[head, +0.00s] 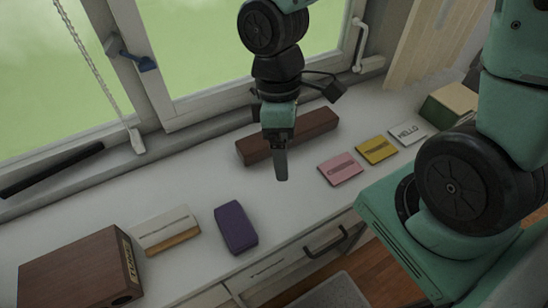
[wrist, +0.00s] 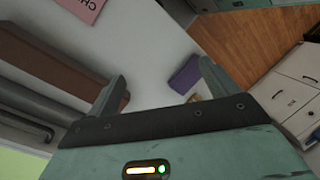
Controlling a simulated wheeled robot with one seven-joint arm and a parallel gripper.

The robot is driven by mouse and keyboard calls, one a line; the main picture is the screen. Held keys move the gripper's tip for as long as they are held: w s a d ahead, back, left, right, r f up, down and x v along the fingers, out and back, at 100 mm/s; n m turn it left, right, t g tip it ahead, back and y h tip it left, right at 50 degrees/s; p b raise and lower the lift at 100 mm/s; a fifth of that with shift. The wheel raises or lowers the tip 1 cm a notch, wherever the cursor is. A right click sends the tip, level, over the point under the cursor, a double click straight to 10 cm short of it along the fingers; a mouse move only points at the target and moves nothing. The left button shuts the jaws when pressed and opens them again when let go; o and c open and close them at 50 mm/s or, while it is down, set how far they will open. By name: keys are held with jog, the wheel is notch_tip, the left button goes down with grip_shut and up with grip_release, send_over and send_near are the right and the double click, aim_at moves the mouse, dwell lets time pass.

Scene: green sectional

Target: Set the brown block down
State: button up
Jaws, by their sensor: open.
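A long brown block (head: 312,134) lies flat on the white counter (head: 205,190), along the window side. It also shows in the wrist view (wrist: 50,65), to the left of my fingers and not between them. My gripper (head: 281,172) points down in front of the block in the head view and covers part of its middle. In the wrist view my gripper (wrist: 163,85) has its two fingers spread apart, with only bare counter and a distant purple block between them. My gripper is open and empty.
The purple block (head: 236,227) and a brown box (head: 75,270) with lettering stand on the left of the counter. Pink (head: 341,169), yellow (head: 377,149) and white (head: 408,132) cards lie to the right. Window frames border the back. Bare counter lies between purple block and pink card.

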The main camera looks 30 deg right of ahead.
jog(key=s+a+r+m+t, duration=0.2)
jog(key=s+a+r+m, duration=0.1)
jog(key=s+a+r, duration=0.2)
jog(key=shift+s+a+r+t, duration=0.3)
jog(key=shift+s+a+r, duration=0.05)
jog(key=shift+s+r, duration=0.4)
jog(key=shift+f+b, duration=0.55)
jog(key=shift+f, duration=0.05)
